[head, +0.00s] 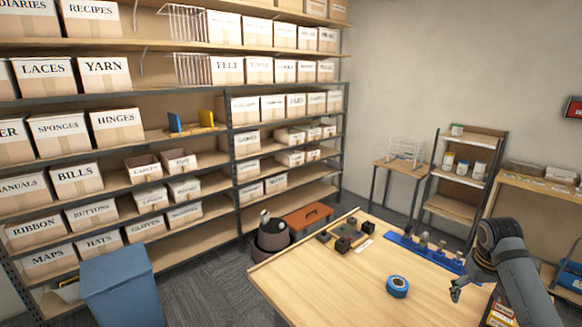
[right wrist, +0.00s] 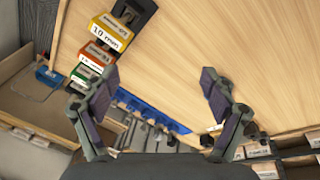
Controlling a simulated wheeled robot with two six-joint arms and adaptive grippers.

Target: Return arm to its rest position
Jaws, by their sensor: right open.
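My right arm comes in from the right side of the head view, bent at a grey elbow. Its gripper (head: 457,290) hangs over the right part of the wooden table (head: 310,283). In the right wrist view the two fingers of this gripper (right wrist: 158,80) stand wide apart with nothing between them. The wood top (right wrist: 220,40) and a blue rack (right wrist: 150,112) lie beyond the fingers. My left arm and gripper are not in view.
On the table are a blue tape roll (head: 397,287), the blue rack (head: 425,252) and a dark fixture (head: 345,236). Labelled boxes, one reading 10 mm (right wrist: 110,32), stand near the table edge. A blue bin (head: 120,287) stands left. The table's front left is clear.

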